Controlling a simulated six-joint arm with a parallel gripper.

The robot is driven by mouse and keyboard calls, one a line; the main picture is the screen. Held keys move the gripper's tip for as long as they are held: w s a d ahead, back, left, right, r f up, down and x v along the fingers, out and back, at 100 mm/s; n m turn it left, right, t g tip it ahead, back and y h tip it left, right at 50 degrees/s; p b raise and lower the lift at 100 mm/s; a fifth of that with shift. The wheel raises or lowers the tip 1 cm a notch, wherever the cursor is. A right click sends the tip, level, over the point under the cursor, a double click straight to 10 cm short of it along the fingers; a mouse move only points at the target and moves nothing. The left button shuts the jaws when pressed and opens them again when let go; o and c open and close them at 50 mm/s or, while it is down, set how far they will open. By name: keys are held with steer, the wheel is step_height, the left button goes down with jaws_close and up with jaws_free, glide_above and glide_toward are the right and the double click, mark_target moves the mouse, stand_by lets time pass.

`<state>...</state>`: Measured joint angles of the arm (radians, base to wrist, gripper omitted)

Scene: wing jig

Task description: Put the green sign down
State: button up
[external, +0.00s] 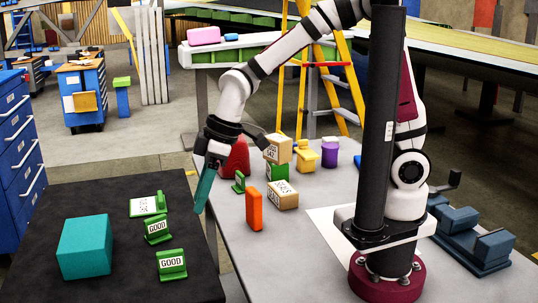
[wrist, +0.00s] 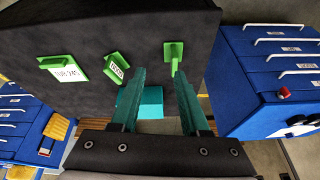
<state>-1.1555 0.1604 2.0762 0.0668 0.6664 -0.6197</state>
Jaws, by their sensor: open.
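Several green signs are in view. On the black table (external: 105,195), one green sign (external: 148,206) lies flat. Two upright ones reading GOOD stand nearby, a middle sign (external: 157,231) and a front sign (external: 172,265). A small green sign (external: 239,183) stands on the grey table. My gripper (external: 200,205) points down near the right edge of the black table, with its teal fingers empty. In the wrist view, my gripper (wrist: 158,75) has its fingers apart. A green sign (wrist: 174,56) shows beyond the right fingertip; I cannot tell the distance.
A teal box (external: 86,247) stands on the black table left of the signs. The grey table (external: 310,190) holds an orange block (external: 254,206), cardboard boxes (external: 283,194), a red object (external: 236,158) and a purple cylinder (external: 330,153). A blue drawer cabinet (external: 20,150) stands at left.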

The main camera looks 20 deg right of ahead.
steer(key=w+d+r+m, duration=0.1)
steer(key=w+d+m, duration=0.15)
steer(key=d, duration=0.35)
steer(key=w+d+r+m+h, duration=0.1)
steer(key=w+d+m, duration=0.15)
steer(key=d, duration=0.25)
steer(key=w+d+r+m, duration=0.1)
steer(key=w+d+m, duration=0.1)
steer(key=d+m, duration=0.3)
steer(key=s+d+m, duration=0.3)
steer(key=d+m, duration=0.3)
steer(key=d, duration=0.2)
steer(key=s+d+m+h, duration=0.1)
steer(key=s+d+m, duration=0.3)
steer(key=d, duration=0.5)
steer(key=shift+s+d+f+m, duration=0.2)
steer(key=shift+d+m, duration=0.1)
steer(key=shift+m, duration=0.7)
